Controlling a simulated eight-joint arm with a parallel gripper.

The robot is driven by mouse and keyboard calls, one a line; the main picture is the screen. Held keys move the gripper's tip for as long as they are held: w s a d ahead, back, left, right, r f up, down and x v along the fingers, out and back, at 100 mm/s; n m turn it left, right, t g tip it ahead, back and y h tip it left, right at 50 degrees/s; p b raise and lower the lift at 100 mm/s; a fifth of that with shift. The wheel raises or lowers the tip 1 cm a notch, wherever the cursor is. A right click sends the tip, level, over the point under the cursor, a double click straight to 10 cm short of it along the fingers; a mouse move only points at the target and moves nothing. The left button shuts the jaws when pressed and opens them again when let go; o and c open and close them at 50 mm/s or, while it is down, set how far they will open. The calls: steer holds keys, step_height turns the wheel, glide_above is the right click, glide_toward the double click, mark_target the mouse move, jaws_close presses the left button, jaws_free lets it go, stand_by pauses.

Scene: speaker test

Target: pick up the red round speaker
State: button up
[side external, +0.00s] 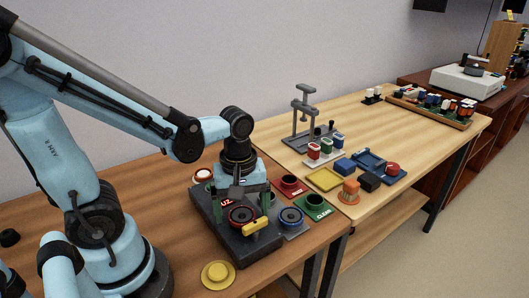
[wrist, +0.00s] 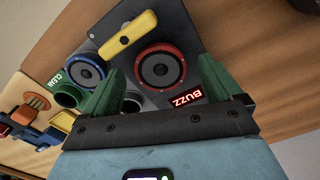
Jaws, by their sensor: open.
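The red round speaker (side external: 242,215) has a red rim and a dark cone. It lies face up on the dark test box (side external: 212,232), and the wrist view shows it whole (wrist: 159,69). My gripper (side external: 240,197) is over the box, pointing down. In the wrist view its green fingers (wrist: 162,70) are apart, with the speaker between and just beyond their tips. Nothing is held. I cannot tell the exact height of the tips above the speaker. A lit red BUZZ sign (wrist: 187,98) shows beside the right finger.
A yellow bar (side external: 255,227) sits on the box close to the speaker. A yellow disc (side external: 218,273) lies at the front edge. A grey press stand (side external: 303,120) stands behind.

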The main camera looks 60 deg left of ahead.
steer(key=shift+f, duration=0.3)
steer(key=shift+c, duration=0.4)
steer(key=c, duration=1.1)
steer(key=shift+o, duration=0.2)
steer(key=shift+r, duration=0.2)
